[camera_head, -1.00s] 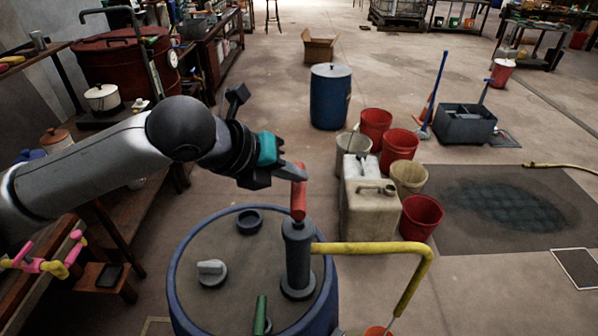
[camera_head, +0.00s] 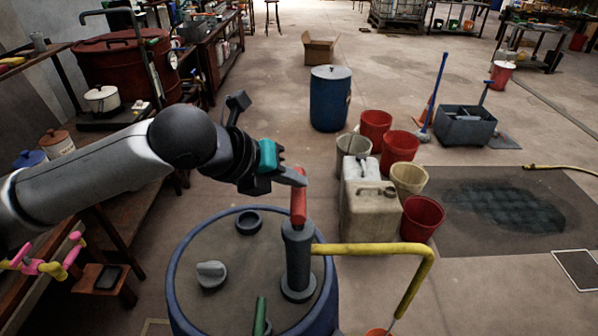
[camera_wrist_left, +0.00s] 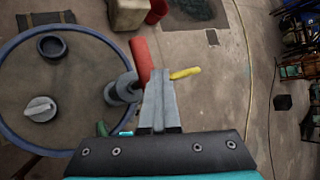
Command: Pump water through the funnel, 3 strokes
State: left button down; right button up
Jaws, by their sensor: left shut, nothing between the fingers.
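A grey hand pump (camera_head: 298,262) stands upright on the lid of a blue drum (camera_head: 176,272). Its red handle (camera_head: 298,208) sticks up from the top, and it also shows in the left wrist view (camera_wrist_left: 140,60). A yellow spout pipe (camera_head: 375,248) runs right from the pump and bends down. An orange thing (camera_head: 378,332) lies under its end, cut off by the frame edge; I cannot tell whether it is the funnel. My left gripper (camera_head: 303,179) is shut and empty, its fingertips at the top of the red handle. My right gripper is out of view.
The drum lid also holds a grey knob cap (camera_head: 211,273), a dark round ring (camera_head: 249,221) and a green upright piece (camera_head: 260,315). Right of the drum stand a beige jerrycan (camera_head: 368,212) and several buckets, including a red one (camera_head: 422,217). A workbench stands at the left.

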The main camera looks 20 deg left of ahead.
aim_at(293, 200)
pick_arm(q)
jog(key=shift+s+f+b, duration=0.1)
jog(key=shift+f+b, duration=0.9)
jog(key=shift+f, duration=1.4)
dwell(1.2)
jog(key=shift+r, duration=0.1)
jog(key=shift+r+p, duration=4.05)
jog(key=shift+p, duration=0.65)
jog(key=shift+r+p, duration=0.2)
jog(key=shift+p, duration=0.1)
notch_tip(293, 200, up, 6)
jog(key=p, duration=0.7)
jog(key=shift+f, duration=0.2)
